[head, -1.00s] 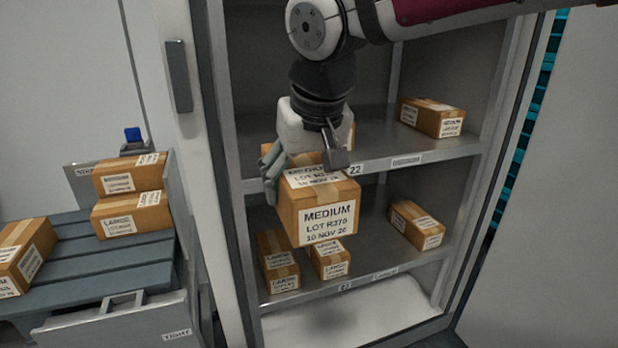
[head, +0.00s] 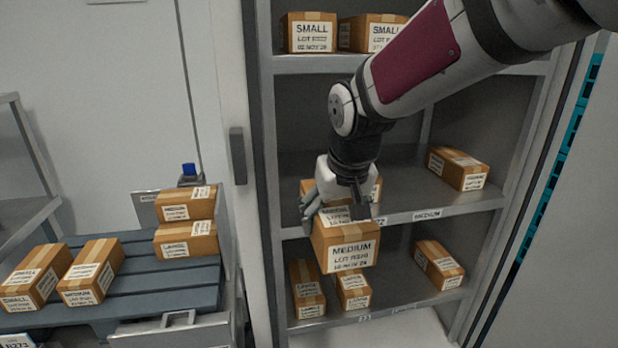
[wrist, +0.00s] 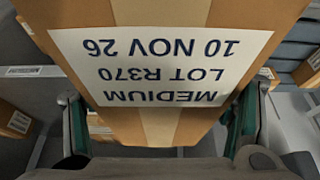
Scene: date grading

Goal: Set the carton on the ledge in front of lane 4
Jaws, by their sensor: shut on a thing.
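My gripper (head: 338,208) is shut on a brown carton (head: 345,253) labelled MEDIUM, lot R370, 10 Nov 26. In the wrist view the carton (wrist: 160,125) fills the middle between the two finger pads, its label upside down. In the head view it hangs in front of the cabinet's middle shelf (head: 400,217), apart from the shelf edge as far as I can tell. Another carton stands behind my gripper on that shelf, partly hidden. No ledge or lane 4 marking can be read in these views.
Small cartons (head: 310,33) stand on the top shelf. A carton (head: 458,168) lies at the right of the middle shelf; several are on the lower shelf (head: 385,308). At left, a blue-grey pallet (head: 150,290) bears several cartons. A cabinet upright (head: 262,180) stands left of my gripper.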

